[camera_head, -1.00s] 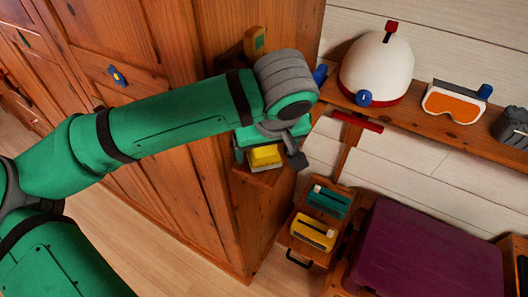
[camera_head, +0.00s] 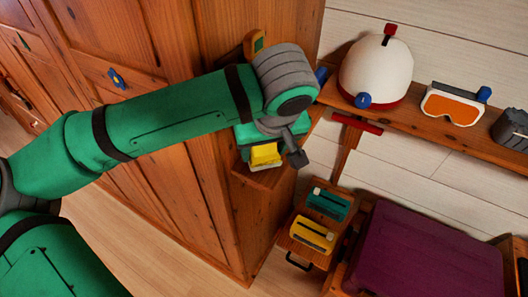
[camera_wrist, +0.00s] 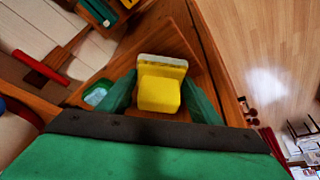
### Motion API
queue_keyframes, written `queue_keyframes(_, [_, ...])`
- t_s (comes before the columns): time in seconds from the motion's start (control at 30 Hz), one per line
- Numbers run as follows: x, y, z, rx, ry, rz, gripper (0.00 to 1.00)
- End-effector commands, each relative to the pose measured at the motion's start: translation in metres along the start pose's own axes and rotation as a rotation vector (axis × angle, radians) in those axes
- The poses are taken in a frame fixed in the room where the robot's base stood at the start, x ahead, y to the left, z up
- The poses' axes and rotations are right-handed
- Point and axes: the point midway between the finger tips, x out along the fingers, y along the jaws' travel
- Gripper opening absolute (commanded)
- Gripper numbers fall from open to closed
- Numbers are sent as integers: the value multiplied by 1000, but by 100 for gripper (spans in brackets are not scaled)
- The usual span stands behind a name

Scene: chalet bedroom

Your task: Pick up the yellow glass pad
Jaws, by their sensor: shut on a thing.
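The yellow glass pad (camera_wrist: 159,92) is a small yellow block with a pale grey-white strip along one edge. In the wrist view it sits between the two green fingers of my gripper (camera_wrist: 160,98), which are shut on it. In the head view the yellow pad (camera_head: 265,154) shows below my gripper (camera_head: 268,148), at a small wooden corner shelf (camera_head: 262,180) on the side of the wardrobe. I cannot tell whether the pad still touches the shelf. My arm and wrist hide part of the shelf.
A wall shelf (camera_head: 410,117) at the right holds a white helmet (camera_head: 376,72), orange goggles (camera_head: 453,104) and a dark grey item (camera_head: 512,128). Below are an open drawer with teal (camera_head: 327,204) and yellow (camera_head: 313,234) items and a purple-topped piece (camera_head: 425,252). The wooden wardrobe (camera_head: 180,190) stands close at the left.

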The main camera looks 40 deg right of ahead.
Motion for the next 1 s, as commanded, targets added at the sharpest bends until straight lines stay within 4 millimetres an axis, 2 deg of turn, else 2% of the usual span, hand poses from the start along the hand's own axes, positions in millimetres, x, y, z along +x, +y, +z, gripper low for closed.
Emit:
queue_keyframes(0.13, [-20,0,-7,-1,4,-1,32])
queue_keyframes(0.53, [-94,-15,16,0,4,-1,32])
queue_keyframes(0.8, [-134,-29,56,0,3,-1,32])
queue_keyframes(1.0, [-153,-36,74,0,2,0,32])
